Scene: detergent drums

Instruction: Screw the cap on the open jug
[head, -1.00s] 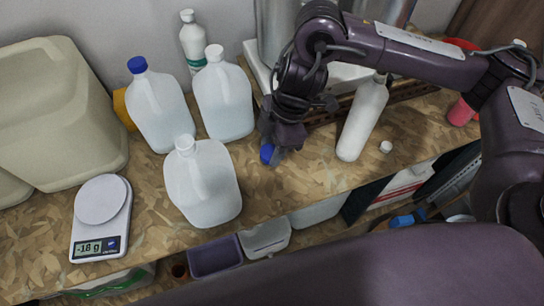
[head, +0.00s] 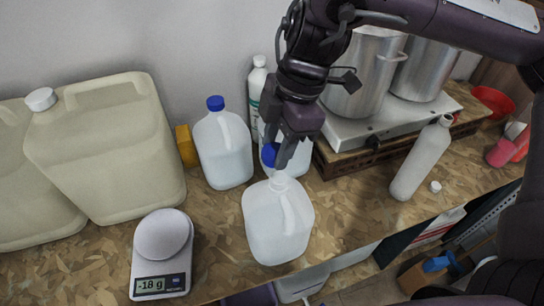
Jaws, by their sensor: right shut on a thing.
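My right gripper (head: 282,154) is shut on a blue cap (head: 269,155) and holds it above the counter. The cap is just above and slightly left of the neck of the front translucent white jug (head: 278,222) in the picture. A small gap seems to show between them; the exact depth is hard to tell. The jug stands upright on the counter, and its neck bears no blue cap. A similar jug with a blue cap (head: 222,150) stands behind to the left. A third jug (head: 299,160) is partly hidden behind my gripper. My left gripper is not in view.
A scale (head: 163,250) reading -18 g stands at front left, beside large beige canisters (head: 110,145). Steel pots (head: 365,75) stand on a stove behind. The counter right of the front jug is clear.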

